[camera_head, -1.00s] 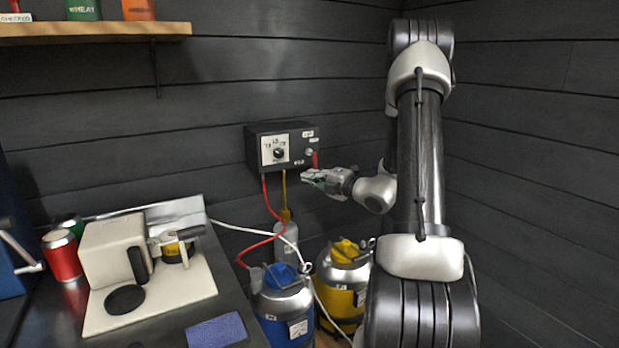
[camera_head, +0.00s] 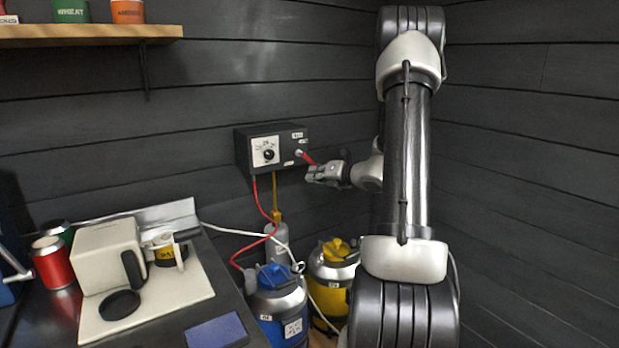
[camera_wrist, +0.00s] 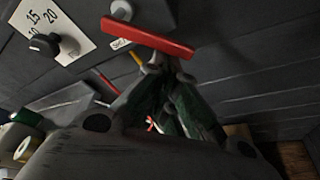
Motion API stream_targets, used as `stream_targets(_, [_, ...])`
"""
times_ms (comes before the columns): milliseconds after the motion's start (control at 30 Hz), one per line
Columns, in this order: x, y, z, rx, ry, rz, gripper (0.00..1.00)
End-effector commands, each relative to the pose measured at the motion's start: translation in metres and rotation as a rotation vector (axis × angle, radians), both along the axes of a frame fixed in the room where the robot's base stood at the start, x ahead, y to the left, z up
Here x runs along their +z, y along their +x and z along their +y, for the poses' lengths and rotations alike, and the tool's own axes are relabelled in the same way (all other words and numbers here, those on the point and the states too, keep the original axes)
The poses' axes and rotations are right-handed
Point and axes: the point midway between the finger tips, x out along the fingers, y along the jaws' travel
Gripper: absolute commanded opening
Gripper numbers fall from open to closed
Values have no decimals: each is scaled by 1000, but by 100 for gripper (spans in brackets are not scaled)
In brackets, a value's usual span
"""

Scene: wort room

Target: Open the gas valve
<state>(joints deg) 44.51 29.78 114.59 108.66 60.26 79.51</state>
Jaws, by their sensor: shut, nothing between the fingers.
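The gas valve is a red lever (camera_head: 308,158) on a pale pivot at the right of the dark control box (camera_head: 244,150). The lever slants down and to the right. In the wrist view the red lever (camera_wrist: 147,37) lies across the top, just beyond my fingertips. My gripper (camera_head: 311,176) is at the lower end of the lever, in front of the wall. Its fingers are closed together in the wrist view (camera_wrist: 165,72) with nothing between them. The tips are at or very near the lever's lower edge; I cannot tell whether they touch.
A black dial (camera_head: 269,155) on a white scale sits left of the lever. Red hose (camera_head: 264,205) and yellow hose (camera_head: 275,190) hang below the box. A blue tank (camera_head: 277,302) and a yellow tank (camera_head: 331,268) stand underneath. A counter (camera_head: 238,327) fills the lower left.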

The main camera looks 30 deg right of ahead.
Motion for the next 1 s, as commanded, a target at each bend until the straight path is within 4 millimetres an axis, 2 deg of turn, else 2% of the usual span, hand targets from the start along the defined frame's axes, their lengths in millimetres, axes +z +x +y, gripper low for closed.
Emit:
stream_targets(700, [24,0,-31,0,-629,-1,0])
stream_targets(1000, [31,0,-35,1,-673,0,0])
